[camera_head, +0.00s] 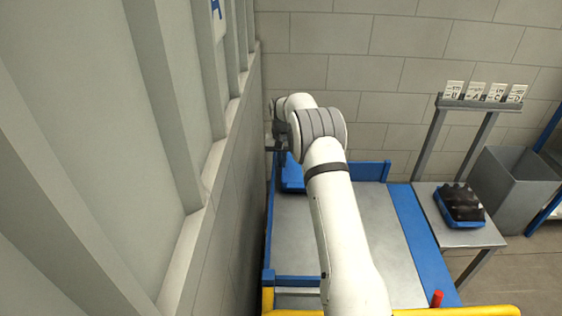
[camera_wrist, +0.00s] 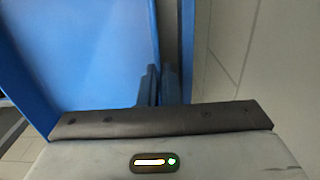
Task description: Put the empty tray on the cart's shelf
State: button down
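The empty blue tray (camera_wrist: 85,50) fills the upper left of the wrist view, and its inside looks bare. In the head view a part of it (camera_head: 292,178) shows left of my arm, above a blue-edged grey deck (camera_head: 385,235). My gripper (camera_wrist: 160,88) has its two fingers close together at the tray's right edge, which appears to run between them. In the head view my gripper (camera_head: 279,135) is beside the left wall, partly hidden by my wrist. I cannot tell whether the tray touches the deck, or surely whether this deck is the cart.
A small table (camera_head: 470,235) at the right holds a blue tray (camera_head: 452,215) of dark bottles under a rail with several labels (camera_head: 484,92). A grey bin (camera_head: 515,190) stands behind it. A wall (camera_head: 225,215) runs close along the left. The deck's middle looks bare.

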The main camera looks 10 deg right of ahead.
jog(key=shift+f, duration=0.45)
jog(key=shift+f, duration=0.2)
jog(key=c, duration=1.9)
grip_release()
jog(key=shift+c, duration=0.2)
jog(key=shift+r, duration=0.1)
